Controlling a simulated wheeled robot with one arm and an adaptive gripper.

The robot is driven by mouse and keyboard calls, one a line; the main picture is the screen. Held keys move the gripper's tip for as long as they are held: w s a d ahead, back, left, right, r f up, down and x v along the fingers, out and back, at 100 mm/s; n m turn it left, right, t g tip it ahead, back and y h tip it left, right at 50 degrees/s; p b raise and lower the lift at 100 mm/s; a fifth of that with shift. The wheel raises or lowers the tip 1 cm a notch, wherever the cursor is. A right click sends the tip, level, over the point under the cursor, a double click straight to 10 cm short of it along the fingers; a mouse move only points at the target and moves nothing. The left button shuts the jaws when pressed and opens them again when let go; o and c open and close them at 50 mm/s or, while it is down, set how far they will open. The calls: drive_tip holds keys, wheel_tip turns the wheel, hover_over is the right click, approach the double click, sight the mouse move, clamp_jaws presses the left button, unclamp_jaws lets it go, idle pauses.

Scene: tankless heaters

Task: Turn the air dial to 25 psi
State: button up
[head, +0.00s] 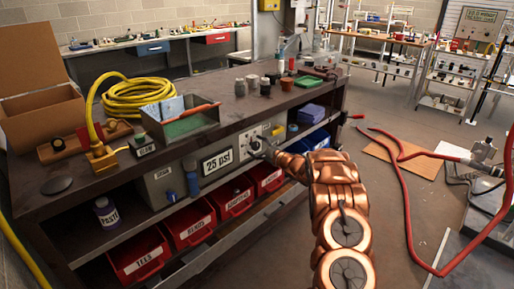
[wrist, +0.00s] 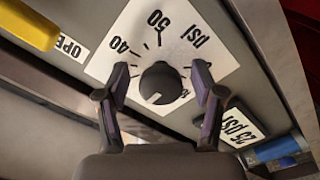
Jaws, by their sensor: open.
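The air dial (wrist: 160,82) is a round black knob on a white plate (wrist: 189,42) in the wrist view. The plate reads 40, 50 and psi, upside down; a number right of the knob is partly hidden by a finger. A pale mark on the knob lies at its lower-left edge, away from the 40 and 50. My gripper (wrist: 160,71) is open, with one finger on each side of the knob and a visible gap to both.
The "25 psi" label (wrist: 240,128) and a blue cylinder (wrist: 277,149) are right of the dial in the wrist view. A yellow handle (wrist: 28,24) and an "OPEN" label (wrist: 69,47) are at upper left. Red bins (head: 190,223) fill the shelf below.

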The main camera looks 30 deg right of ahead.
drive_tip(key=v, duration=1.2)
idle(0.7)
